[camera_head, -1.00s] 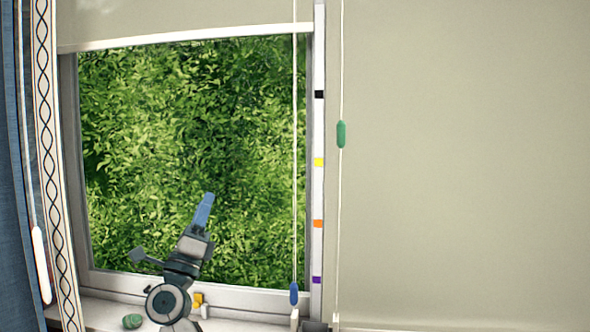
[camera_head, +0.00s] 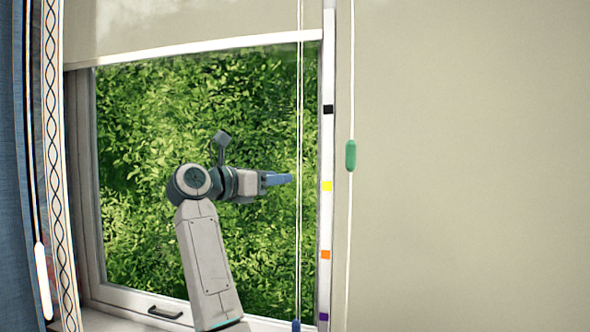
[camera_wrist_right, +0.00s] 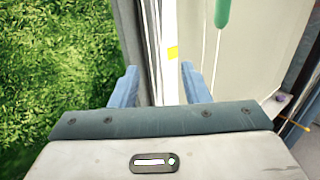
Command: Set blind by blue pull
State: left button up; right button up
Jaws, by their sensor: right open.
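The left blind (camera_head: 190,25) hangs partway down, its white bottom bar above the black mark's height. Its white cord (camera_head: 299,120) runs down to the blue pull (camera_head: 296,326), cut by the lower picture edge, near the purple mark (camera_head: 323,317). My right gripper (camera_head: 290,179) points right, its blue fingertips close to the cord at about the yellow mark's (camera_head: 326,186) height, well above the blue pull. In the right wrist view the gripper (camera_wrist_right: 157,78) is open, with the white post behind the gap; I cannot tell whether the cord is between the fingers. My left gripper is not in view.
A green pull (camera_head: 351,155) hangs on another cord before the lowered right blind (camera_head: 470,170). Black (camera_head: 328,109) and orange (camera_head: 325,255) marks are also on the post. A blue curtain (camera_head: 18,180) and a white handle (camera_head: 43,280) are at the left. A window handle (camera_head: 165,313) is low.

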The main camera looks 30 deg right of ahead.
jog(key=d+p, duration=0.2)
jog(key=d, duration=0.5)
jog(key=shift+w+f, duration=0.15)
jog(key=shift+w, duration=0.15)
jog(key=shift+c, duration=0.9)
grip_shut()
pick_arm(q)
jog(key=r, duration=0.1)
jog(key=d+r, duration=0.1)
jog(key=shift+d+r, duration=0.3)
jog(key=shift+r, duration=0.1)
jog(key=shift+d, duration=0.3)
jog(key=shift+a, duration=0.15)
pick_arm(e)
jog(key=c, duration=0.7)
grip_release()
